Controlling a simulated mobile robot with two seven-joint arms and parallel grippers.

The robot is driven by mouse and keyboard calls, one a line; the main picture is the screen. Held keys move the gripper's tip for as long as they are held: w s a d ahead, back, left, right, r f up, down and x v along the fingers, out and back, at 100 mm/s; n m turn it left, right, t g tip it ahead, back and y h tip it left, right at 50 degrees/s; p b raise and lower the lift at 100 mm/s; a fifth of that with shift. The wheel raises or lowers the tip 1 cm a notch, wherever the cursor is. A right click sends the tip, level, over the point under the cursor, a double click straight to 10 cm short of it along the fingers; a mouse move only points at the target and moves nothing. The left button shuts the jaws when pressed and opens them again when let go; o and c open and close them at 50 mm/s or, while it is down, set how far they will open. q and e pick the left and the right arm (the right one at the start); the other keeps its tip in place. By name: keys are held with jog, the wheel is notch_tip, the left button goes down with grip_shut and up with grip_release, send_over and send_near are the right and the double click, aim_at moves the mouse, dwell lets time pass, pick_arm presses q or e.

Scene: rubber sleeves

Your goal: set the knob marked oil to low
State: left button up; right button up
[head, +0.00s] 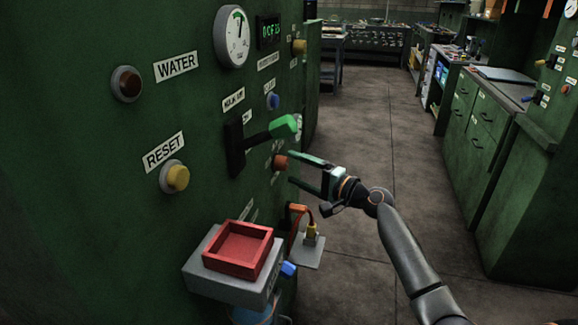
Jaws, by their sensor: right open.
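No label that I can read as oil shows on the green panel (80,190). A small orange-red knob (280,162) sits on the panel's far part, below the green-handled lever; its label and pointer are too small or turned away to read. My right gripper (291,169) is open, its two fingers pointing left at the panel. The fingertips are beside the orange-red knob, one above and one below it in the picture; I cannot tell whether they touch it. My left gripper is not in view.
A lever with a green handle (285,126) juts out above my right gripper. A red tray (261,259) on a grey ledge sticks out below. The panel also has a yellow button (177,178), a blue knob (272,101) and a gauge (236,40). The aisle floor (365,120) is clear.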

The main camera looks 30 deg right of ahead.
aim_at(282, 163)
jog(key=shift+x, duration=1.45)
grip_shut()
